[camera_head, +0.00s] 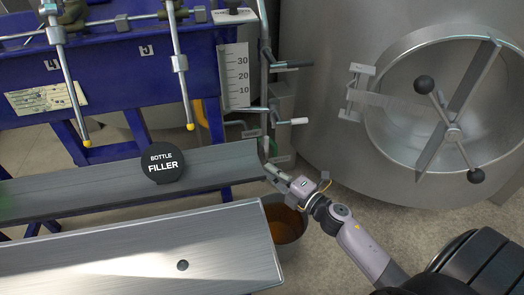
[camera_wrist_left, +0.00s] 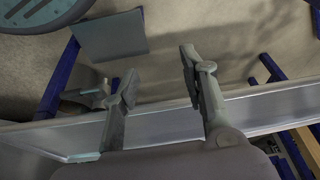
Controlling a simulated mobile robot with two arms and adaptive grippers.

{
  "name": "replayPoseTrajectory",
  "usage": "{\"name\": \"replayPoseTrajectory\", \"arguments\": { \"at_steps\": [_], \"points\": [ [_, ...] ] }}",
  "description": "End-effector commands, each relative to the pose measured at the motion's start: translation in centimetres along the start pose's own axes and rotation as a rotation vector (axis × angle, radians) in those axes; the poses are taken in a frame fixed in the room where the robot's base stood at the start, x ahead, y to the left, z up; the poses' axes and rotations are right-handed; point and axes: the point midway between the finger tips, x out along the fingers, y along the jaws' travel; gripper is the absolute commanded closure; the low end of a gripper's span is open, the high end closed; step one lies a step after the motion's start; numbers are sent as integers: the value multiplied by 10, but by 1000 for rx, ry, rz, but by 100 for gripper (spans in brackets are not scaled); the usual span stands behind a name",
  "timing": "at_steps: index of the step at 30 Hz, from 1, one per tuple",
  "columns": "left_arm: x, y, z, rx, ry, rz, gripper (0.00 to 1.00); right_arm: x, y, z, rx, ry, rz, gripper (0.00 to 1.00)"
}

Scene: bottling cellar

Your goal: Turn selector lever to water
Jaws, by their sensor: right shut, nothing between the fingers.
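A vertical metal pipe (camera_head: 265,75) stands right of the blue bottle filler (camera_head: 110,65) in the head view. One side handle with a dark grip (camera_head: 293,65) and a lower one with a white grip (camera_head: 299,121) stick out to the right. I cannot tell for certain which is the selector lever, and no water label is readable. My right gripper (camera_head: 268,170) is shut and empty, below the white grip and near the conveyor's end. My left gripper (camera_wrist_left: 157,82) shows in the left wrist view, open and empty, its fingers spread above a metal rail.
A large steel tank with a round door (camera_head: 445,100) stands at the right. A bucket of brown liquid (camera_head: 285,220) is on the floor beside my right arm. A grey conveyor (camera_head: 90,190) and a metal table (camera_head: 140,250) fill the left foreground.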

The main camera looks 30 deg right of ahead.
Motion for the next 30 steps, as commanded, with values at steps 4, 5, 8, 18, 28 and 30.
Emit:
{"name": "replayPoseTrajectory", "arguments": {
  "at_steps": [4, 5, 8, 18, 28, 30],
  "points": [
    [2, 1, -5, 1, 25, 1, 60, 25, 1, 0, -3, 1, 4, 100],
    [3, 1, -8, 2, 38, 2, 60, 31, 1, 0, -2, 1, 4, 100],
    [4, 2, -18, 3, 80, 4, 60, 53, 1, 0, -2, 0, 3, 100],
    [6, 8, -66, 10, 298, 15, 60, 85, -2, 22, -3, -2, -2, 100],
    [0, 11, -90, 12, 407, 21, 60, 79, 0, 38, -1, 0, -1, 100],
    [0, 11, -91, 12, 409, 21, 60, 79, 0, 38, 0, 0, -1, 100]
  ]
}}
